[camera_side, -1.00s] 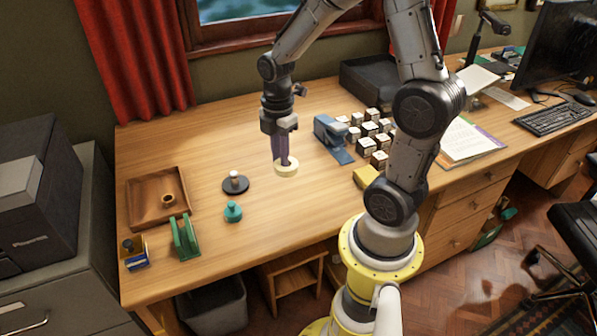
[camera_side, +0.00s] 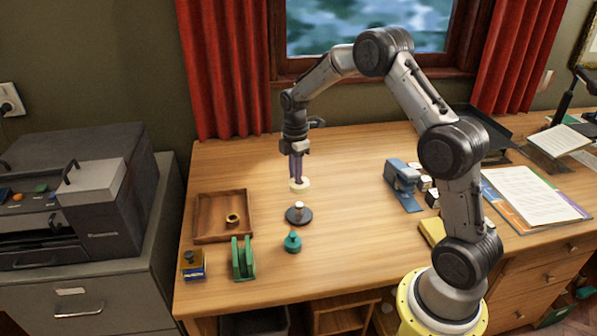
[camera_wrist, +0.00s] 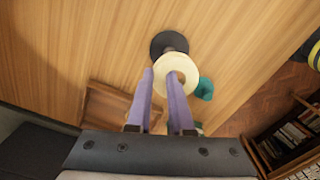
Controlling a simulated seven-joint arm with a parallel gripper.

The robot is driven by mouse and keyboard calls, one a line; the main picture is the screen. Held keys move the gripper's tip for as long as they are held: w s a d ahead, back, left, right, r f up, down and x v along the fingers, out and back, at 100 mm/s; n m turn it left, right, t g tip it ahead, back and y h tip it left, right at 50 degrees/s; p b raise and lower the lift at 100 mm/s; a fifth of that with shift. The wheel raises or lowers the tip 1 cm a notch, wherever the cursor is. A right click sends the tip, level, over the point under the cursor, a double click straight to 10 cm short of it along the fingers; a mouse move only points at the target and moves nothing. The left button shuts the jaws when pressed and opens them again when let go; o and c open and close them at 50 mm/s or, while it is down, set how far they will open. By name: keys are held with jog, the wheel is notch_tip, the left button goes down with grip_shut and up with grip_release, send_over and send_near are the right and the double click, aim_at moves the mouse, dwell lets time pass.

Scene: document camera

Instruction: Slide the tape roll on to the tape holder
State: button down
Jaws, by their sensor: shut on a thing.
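The tape roll (camera_side: 299,185), a cream ring, is in my gripper (camera_side: 297,178), whose purple fingers are shut on it. In the side view it is in the air, just above the tape holder (camera_side: 299,216) in the picture, a dark round base with a pale upright peg. In the wrist view the roll (camera_wrist: 188,68) is at the fingertips (camera_wrist: 160,76). Its hole shows, and it covers part of the dark base (camera_wrist: 160,40). The roll is apart from the base. I cannot tell whether the hole lines up with the peg.
A teal knobbed object (camera_side: 292,242) stands close in front of the holder. A green stand (camera_side: 243,260), a small blue-and-yellow box (camera_side: 193,266) and a wooden tray (camera_side: 200,238) with a small ring lie left. A blue device (camera_side: 404,180) stands right. Desk between is clear.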

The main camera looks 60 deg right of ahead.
aim_at(296, 191)
jog(key=shift+f, duration=2.45)
jog(key=shift+f, duration=0.6)
jog(key=c, duration=0.7)
grip_release()
jog(key=shift+c, duration=0.2)
jog(key=shift+r, duration=0.1)
notch_tip(296, 191, up, 14)
jog(key=shift+f, duration=0.2)
